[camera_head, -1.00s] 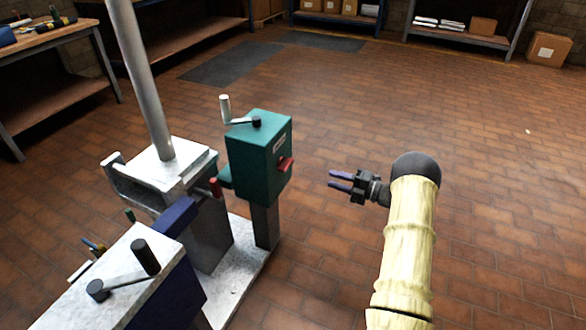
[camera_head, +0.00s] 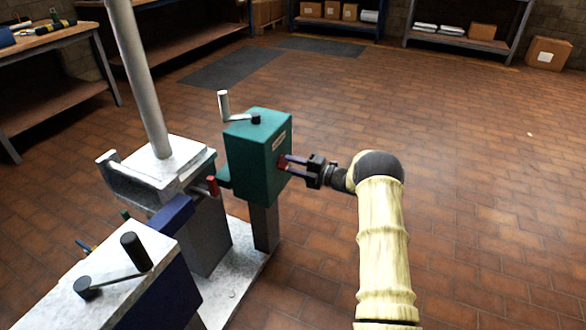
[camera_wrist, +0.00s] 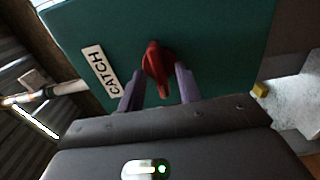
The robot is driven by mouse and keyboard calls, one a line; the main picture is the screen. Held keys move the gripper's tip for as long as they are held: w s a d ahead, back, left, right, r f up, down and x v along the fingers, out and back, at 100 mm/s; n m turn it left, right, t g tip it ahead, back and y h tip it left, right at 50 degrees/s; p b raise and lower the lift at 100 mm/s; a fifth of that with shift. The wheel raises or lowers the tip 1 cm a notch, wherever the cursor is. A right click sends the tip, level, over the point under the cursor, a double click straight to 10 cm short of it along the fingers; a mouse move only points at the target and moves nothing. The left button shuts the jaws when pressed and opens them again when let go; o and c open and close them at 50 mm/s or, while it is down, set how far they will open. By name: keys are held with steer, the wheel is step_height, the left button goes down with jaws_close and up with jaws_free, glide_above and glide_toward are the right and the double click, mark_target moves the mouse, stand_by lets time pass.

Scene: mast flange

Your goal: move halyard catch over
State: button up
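The halyard catch is a red lever (camera_wrist: 157,68) on the face of a green box (camera_head: 252,160); a white label beside it reads CATCH (camera_wrist: 100,72). In the head view the lever (camera_head: 283,163) is partly hidden by my fingers. My gripper (camera_head: 287,165) reaches the box from the right. In the wrist view its two purple fingers (camera_wrist: 160,88) stand apart, one on each side of the lever. A gap shows on the left; the right finger is close to the lever, and I cannot tell if it touches.
A crank handle (camera_head: 225,106) sits on top of the green box. A grey mast (camera_head: 140,80) rises from a white block to the left. Another crank (camera_head: 132,252) is on the front-left box. The brick floor (camera_head: 470,200) on the right is clear.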

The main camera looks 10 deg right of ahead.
steer(key=shift+a, duration=0.1)
jaws_close()
steer(key=shift+r+m, duration=0.1)
steer(key=shift+m, duration=0.2)
steer(key=m+p, duration=0.3)
steer(key=shift+m, duration=0.4)
steer(key=m+p, duration=0.2)
steer(key=m, duration=0.2)
steer(key=shift+m, duration=0.3)
steer(key=m+p, duration=0.2)
steer(key=m, duration=0.2)
steer(key=shift+m, duration=0.3)
steer(key=shift+m+p, duration=0.45)
steer(key=shift+m, duration=1.75)
steer(key=shift+f, duration=0.2)
